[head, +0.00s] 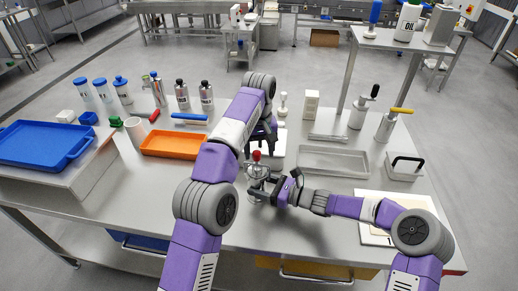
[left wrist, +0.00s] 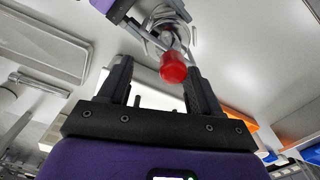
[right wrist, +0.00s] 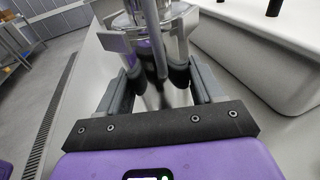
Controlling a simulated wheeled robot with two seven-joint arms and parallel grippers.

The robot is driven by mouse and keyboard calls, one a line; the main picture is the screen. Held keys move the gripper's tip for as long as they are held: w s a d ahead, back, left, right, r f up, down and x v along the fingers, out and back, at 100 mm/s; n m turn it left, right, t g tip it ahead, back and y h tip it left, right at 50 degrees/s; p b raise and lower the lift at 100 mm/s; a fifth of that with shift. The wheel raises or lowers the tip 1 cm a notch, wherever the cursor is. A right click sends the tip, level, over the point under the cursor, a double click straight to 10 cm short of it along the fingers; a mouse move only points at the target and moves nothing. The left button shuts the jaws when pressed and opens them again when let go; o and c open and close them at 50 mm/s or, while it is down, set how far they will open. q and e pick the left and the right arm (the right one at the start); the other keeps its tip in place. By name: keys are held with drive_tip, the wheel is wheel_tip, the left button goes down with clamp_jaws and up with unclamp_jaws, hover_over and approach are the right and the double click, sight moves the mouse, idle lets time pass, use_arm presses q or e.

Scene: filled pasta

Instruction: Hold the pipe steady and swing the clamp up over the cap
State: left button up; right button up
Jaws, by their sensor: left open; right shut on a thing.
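The metal pipe (head: 257,179) stands upright on the steel table. My right gripper (head: 267,190) is shut around its lower part, and the right wrist view shows the shiny pipe (right wrist: 166,88) between the fingers. The clamp (right wrist: 150,40) has a metal bar in front of the pipe; its red knob (head: 256,155) shows above the pipe. My left gripper (left wrist: 158,68) is open, pointing down from above, with the red knob (left wrist: 173,68) between or just beyond its fingertips. Contact cannot be told. The cap is largely hidden by the clamp and left gripper.
An orange tray (head: 147,145) lies to the left and a metal tray (head: 301,163) to the right. A white board (head: 370,205) lies at the front right. Bottles (head: 182,95) stand at the back left. Bare table lies in front of the pipe.

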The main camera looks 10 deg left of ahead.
drive_tip(key=shift+w+d+f, duration=0.2)
drive_tip(key=shift+d+f, duration=0.05)
idle(0.3)
drive_tip(key=shift+a+r, duration=0.1)
drive_tip(key=shift+r, duration=0.2)
idle(0.4)
drive_tip(key=o, duration=1.3)
drive_tip(key=v, duration=1.2)
drive_tip(key=shift+r, duration=0.1)
drive_tip(key=shift+s, duration=0.1)
